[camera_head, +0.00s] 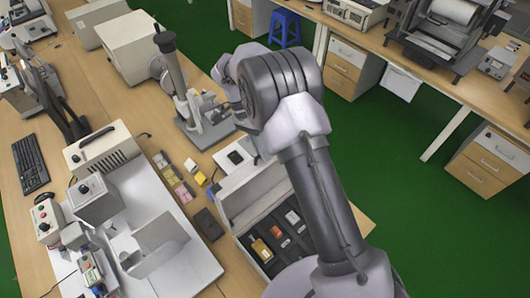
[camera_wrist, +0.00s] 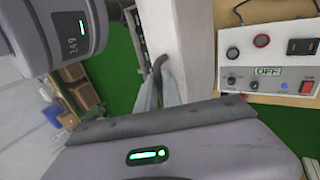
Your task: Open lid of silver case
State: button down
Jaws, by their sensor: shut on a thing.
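The silver case (camera_head: 286,236) lies on the left bench, its dark divided interior with several small items in view. Its pale lid (camera_head: 252,190) is raised at a steep angle along the case's far side. In the wrist view, my gripper (camera_wrist: 160,72) is shut on the edge of a pale panel (camera_wrist: 190,45), which looks like the lid. A strip of the dark interior (camera_wrist: 136,30) shows to the left of this panel. In the head view my arm's bulky joint hides the gripper and part of the lid.
A dark flat object (camera_head: 209,224) and small boxes (camera_head: 175,180) lie left of the case. A grey stand (camera_head: 180,90) is behind it. A control box marked OFF (camera_wrist: 268,60) is close on the right in the wrist view. Green floor is open to the right.

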jog(key=shift+w+a+f, duration=0.15)
jog(key=shift+w+a, duration=0.1)
jog(key=shift+w, duration=0.05)
jog(key=c, duration=1.8)
grip_release()
jog(key=shift+w, duration=0.1)
jog(key=p+v, duration=0.2)
jog(key=v, duration=1)
